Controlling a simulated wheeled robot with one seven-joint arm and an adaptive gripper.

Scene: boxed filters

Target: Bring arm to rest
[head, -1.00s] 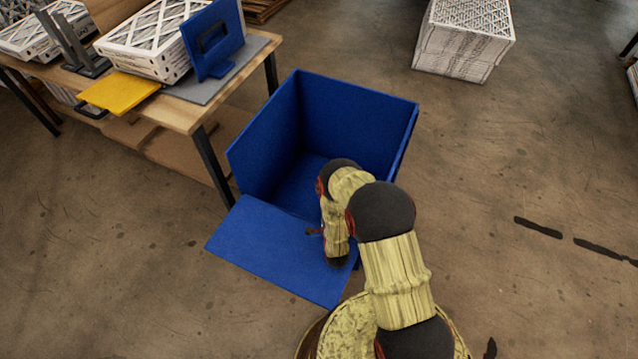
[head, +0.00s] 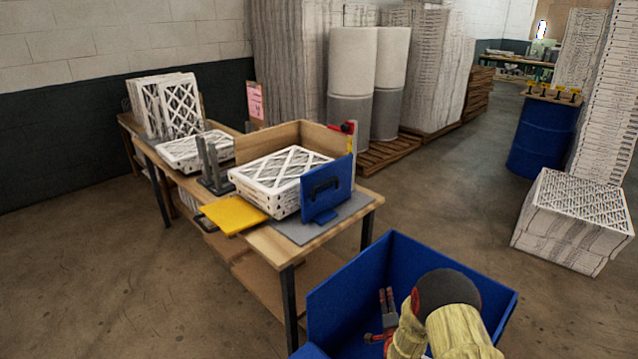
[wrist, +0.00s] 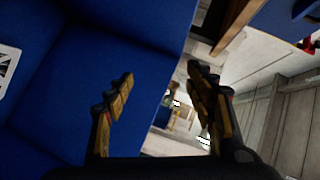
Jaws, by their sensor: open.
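My gripper (head: 386,318) is seen in the head view at the lower right, in front of the inside of the blue bin (head: 345,282). My sleeved arm shows just right of it. In the wrist view my gripper (wrist: 160,105) has its two fingers wide apart with nothing between them. The blue bin wall (wrist: 95,70) fills the left of that view, close behind the left finger.
A wooden workbench (head: 367,198) stands left of the bin, with boxed filters (head: 280,172), a blue upright plate with a handle (head: 330,190) and a yellow board (head: 232,215). A filter stack (head: 570,225) stands at right. Floor between is clear.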

